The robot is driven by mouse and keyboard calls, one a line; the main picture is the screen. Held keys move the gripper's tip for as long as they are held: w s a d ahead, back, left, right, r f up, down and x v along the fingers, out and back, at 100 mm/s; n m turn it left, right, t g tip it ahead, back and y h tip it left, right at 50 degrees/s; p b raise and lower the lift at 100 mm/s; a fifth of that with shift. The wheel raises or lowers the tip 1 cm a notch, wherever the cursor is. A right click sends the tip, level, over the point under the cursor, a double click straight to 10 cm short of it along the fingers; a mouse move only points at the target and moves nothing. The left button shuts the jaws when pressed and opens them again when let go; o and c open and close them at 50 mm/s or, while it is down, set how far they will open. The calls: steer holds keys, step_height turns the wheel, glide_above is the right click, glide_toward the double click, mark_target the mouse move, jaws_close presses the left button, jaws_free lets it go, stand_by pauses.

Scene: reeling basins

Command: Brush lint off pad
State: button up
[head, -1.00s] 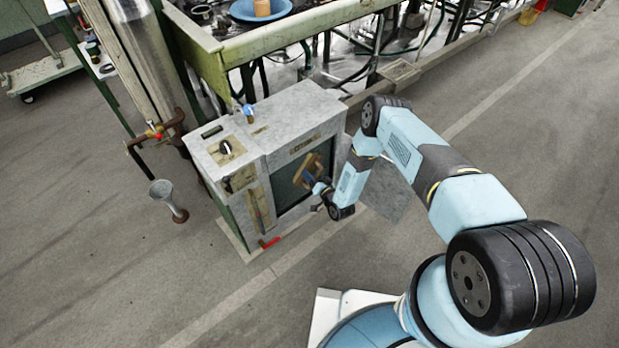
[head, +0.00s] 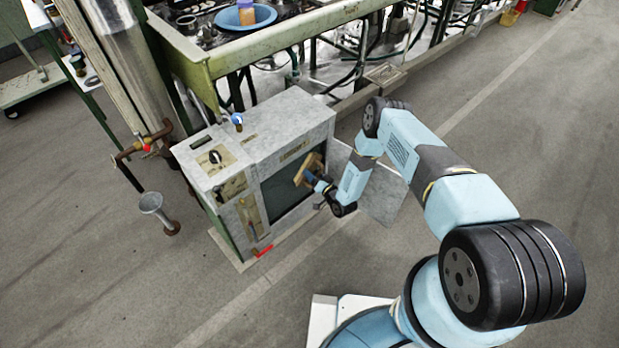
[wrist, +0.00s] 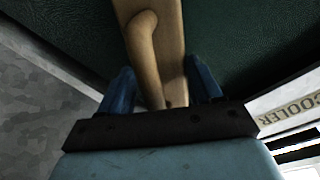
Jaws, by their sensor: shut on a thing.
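A wooden brush (head: 310,168) is held in my gripper (head: 320,184) in front of the grey cabinet's open front. The dark green pad (head: 283,190) fills that opening; the brush lies over its upper right part. In the wrist view, the brush's tan handle (wrist: 145,55) stands between the two blue fingers of my gripper (wrist: 163,85), shut on it. The green pad (wrist: 235,30) spreads behind the brush on both sides. The bristles are hidden, so I cannot tell whether they touch the pad. I cannot make out any lint.
The grey cabinet (head: 265,122) has a knob and a blue valve on top and a red handle (head: 263,251) low in front. Its door panel (head: 378,190) stands open at the right. The floor in front is clear.

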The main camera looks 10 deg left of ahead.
steer(key=v, duration=0.6)
steer(key=shift+w+d+f, duration=0.2)
steer(key=shift+d+f, duration=0.05)
steer(key=shift+f, duration=0.1)
stand_by(0.5)
steer(key=v, duration=0.3)
steer(key=shift+w+d+f, duration=0.1)
steer(key=shift+d+f, duration=0.05)
stand_by(0.3)
